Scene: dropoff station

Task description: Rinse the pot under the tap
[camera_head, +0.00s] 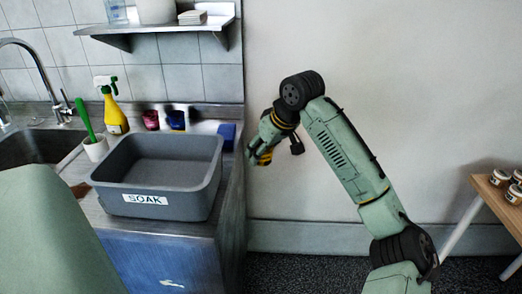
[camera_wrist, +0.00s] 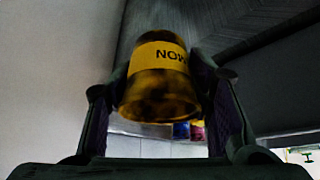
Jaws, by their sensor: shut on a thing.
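My gripper (camera_head: 264,150) is at the end of the raised arm, right of the counter's end. It is shut on an amber pot (camera_wrist: 158,92) with a yellow label reading "NO" and a partly hidden letter. In the wrist view the pot sits between the two fingers, a little tilted, its wider end towards the camera. In the head view only a small yellow-and-dark part of the pot (camera_head: 267,157) shows beside the fingers. The tap (camera_head: 42,75) is a curved metal spout at the far left, over the sink (camera_head: 38,147). The pot is well away from it.
A grey tub (camera_head: 152,205) marked "SOAK" stands on the counter between sink and gripper. Behind it are a yellow spray bottle (camera_head: 114,115), red cup (camera_head: 151,121) and blue cup (camera_head: 176,121). A green-handled brush (camera_head: 85,120) stands left. A shelf (camera_head: 160,27) hangs above.

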